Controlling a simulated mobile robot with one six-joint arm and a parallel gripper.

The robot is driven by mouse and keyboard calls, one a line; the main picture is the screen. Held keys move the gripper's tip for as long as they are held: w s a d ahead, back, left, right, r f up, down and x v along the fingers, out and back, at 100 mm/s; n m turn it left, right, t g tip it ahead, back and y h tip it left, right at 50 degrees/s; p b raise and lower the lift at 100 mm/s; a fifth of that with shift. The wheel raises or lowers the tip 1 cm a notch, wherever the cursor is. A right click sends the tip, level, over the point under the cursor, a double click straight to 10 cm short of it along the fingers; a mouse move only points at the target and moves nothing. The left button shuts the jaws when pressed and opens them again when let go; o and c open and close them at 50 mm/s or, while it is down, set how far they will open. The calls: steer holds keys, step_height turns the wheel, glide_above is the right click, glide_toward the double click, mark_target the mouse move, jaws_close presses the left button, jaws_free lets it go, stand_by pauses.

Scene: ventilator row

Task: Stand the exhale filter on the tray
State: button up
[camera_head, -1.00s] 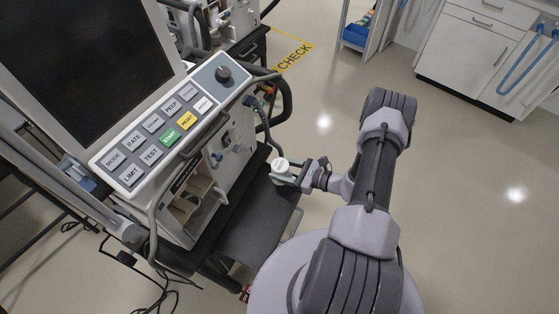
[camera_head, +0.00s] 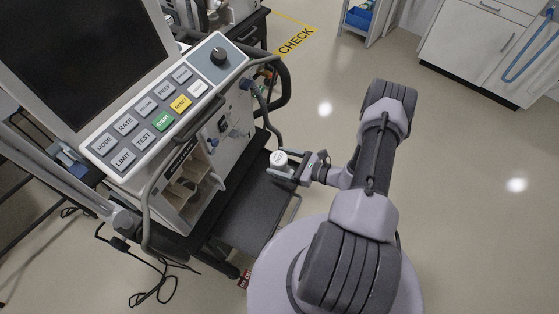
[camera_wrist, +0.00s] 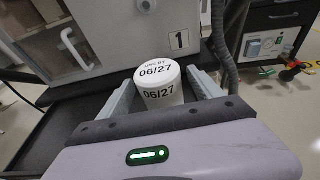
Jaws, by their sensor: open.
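The exhale filter (camera_wrist: 160,84) is a white cylinder marked "USE BY 06/27". It is upright between the fingers of my gripper (camera_wrist: 160,90), which is open around it. In the head view the filter (camera_head: 279,158) shows as a small white cap at my gripper (camera_head: 283,170), by the far right end of the dark tray (camera_head: 240,213). The tray (camera_wrist: 58,125) also shows in the wrist view, behind and left of the fingers. The filter's foot is hidden by my gripper, so I cannot tell whether it touches the tray.
The ventilator with its button panel (camera_head: 165,110) and dark screen (camera_head: 80,50) stands left of the tray. A grey hose (camera_wrist: 222,45) hangs close behind the right finger. Open floor (camera_head: 470,190) lies to the right.

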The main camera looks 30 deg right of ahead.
steer(key=p+v, duration=0.3)
steer(key=v, duration=0.9)
steer(key=w+a+r+n+g, duration=0.25)
steer(key=a+r+n, duration=0.2)
steer(key=r, duration=0.35)
steer(key=w+a+r+n+g, duration=0.1)
steer(key=a+r+n+g, duration=0.3)
steer(key=r, duration=0.5)
steer(key=w+a+r+n+g, duration=0.25)
steer(key=r+n+g, duration=0.2)
steer(key=r, duration=0.35)
steer(key=s+a+r+n+t+h, duration=0.2)
steer(key=s+a+r+n+h, duration=0.1)
steer(key=s+a+r+n, duration=0.3)
steer(key=s+a+r+n+t+h, duration=0.2)
steer(key=s+a+r+n, duration=0.4)
steer(key=r, duration=0.5)
steer(key=shift+s+a+r+h, duration=0.3)
steer(key=shift+s+a+h, duration=0.05)
steer(key=shift+a+h, duration=0.2)
